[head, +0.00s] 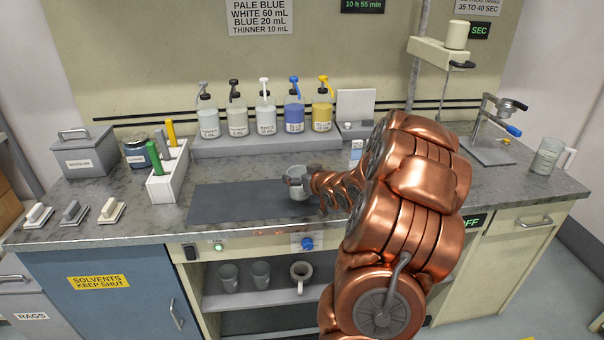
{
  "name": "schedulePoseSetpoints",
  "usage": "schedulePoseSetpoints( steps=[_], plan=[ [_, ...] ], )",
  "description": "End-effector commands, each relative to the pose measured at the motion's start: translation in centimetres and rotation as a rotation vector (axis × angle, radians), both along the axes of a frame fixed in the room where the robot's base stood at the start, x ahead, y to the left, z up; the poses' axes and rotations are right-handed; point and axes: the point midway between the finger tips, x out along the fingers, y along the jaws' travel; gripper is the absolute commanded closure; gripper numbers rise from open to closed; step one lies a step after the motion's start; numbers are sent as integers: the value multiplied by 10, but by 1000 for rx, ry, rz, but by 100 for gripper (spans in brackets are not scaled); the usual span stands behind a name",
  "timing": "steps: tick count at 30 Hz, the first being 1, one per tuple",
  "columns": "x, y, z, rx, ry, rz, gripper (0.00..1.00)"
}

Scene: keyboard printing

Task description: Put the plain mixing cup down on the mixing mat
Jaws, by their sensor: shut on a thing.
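The plain mixing cup (299,188) is a small light grey cup. It stands upright over the right half of the dark mixing mat (222,203), which lies flat on the grey marbled counter. My gripper (300,180) reaches in from the right and is shut on the cup. Whether the cup's base touches the mat or is slightly above it I cannot tell. My copper arm hides the right end of the mat and part of the counter.
Several pump bottles (265,117) stand on a raised ledge behind the mat. A white holder (168,178) with coloured-handled tools is left of it. A stirrer stand (428,52) rises behind my arm. The left part of the mat is clear.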

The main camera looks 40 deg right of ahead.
Motion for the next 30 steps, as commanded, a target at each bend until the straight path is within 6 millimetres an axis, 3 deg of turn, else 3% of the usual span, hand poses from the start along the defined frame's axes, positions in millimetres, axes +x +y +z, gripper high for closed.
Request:
schedulePoseSetpoints(
  steps=[12,18,30],
  plan=[
    [31,-38,-2,-2,-2,-1,65],
    [34,-42,-6,1,0,0,65],
    [33,-42,-38,-1,-2,-1,65]
  ],
)
